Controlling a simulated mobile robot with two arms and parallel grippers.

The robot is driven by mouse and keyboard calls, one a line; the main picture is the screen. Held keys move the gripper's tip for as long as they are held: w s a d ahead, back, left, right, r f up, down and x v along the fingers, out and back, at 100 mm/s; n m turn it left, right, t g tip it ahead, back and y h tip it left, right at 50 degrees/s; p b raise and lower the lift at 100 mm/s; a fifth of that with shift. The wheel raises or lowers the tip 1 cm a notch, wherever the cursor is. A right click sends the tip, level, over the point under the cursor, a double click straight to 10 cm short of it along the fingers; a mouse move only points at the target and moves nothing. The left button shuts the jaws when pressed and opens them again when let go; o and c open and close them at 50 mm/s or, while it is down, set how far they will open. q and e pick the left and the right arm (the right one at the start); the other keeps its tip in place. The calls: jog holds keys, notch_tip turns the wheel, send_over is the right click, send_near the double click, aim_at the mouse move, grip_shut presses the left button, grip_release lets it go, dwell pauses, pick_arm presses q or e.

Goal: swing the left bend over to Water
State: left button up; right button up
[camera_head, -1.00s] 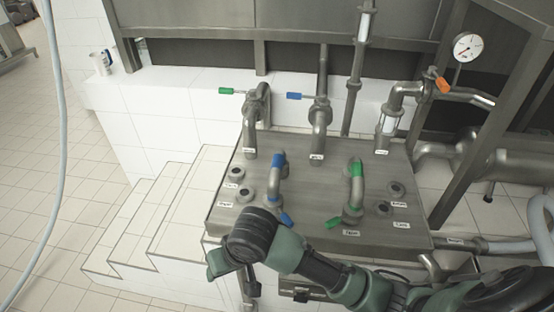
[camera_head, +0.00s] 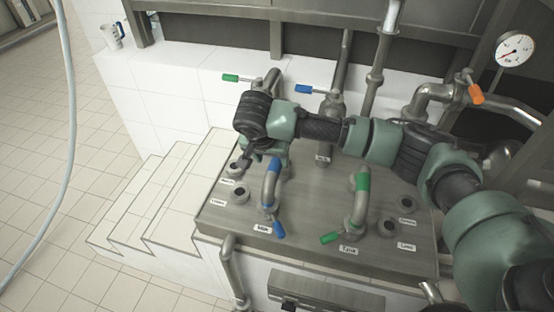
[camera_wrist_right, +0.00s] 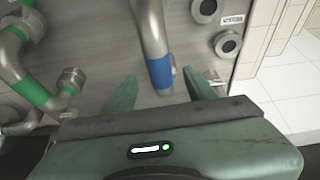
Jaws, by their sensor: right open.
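The left bend (camera_head: 269,190) is a grey curved pipe with a blue band and a blue handle (camera_head: 278,229), on the left of the metal panel (camera_head: 310,240). Its blue band also shows in the wrist view (camera_wrist_right: 159,72). My right gripper (camera_head: 265,152) hangs above and behind the bend's top, partly hidden by my wrist. In the wrist view its two fingers (camera_wrist_right: 160,77) are apart, one on each side of the blue band. I cannot tell whether they touch it. Two open ports (camera_head: 235,166) (camera_head: 241,193) stand left of the bend; their labels are too small to read surely.
A similar bend with a green band (camera_head: 362,183) stands to the right, with two ports (camera_head: 388,229) beside it. Pipes with a green lever (camera_head: 231,78) and a blue lever (camera_head: 303,89) rise behind. White tiled steps (camera_head: 160,205) lie left.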

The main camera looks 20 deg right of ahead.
aim_at(275, 163)
jog(key=shift+x, duration=0.8)
jog(key=x, duration=0.3)
jog(key=shift+d+r+p, duration=0.1)
jog(key=shift+d+p, duration=0.05)
jog(key=shift+p, duration=0.15)
jog(key=shift+w+d+f, duration=0.1)
jog(key=shift+w+f, duration=0.1)
jog(key=shift+f, duration=0.25)
jog(key=shift+c, duration=0.4)
jog(key=c, duration=1)
pick_arm(q)
jog(key=shift+s+a+r, duration=0.2)
jog(key=shift+a+r, duration=0.1)
jog(key=shift+r, duration=0.15)
pick_arm(e)
grip_shut()
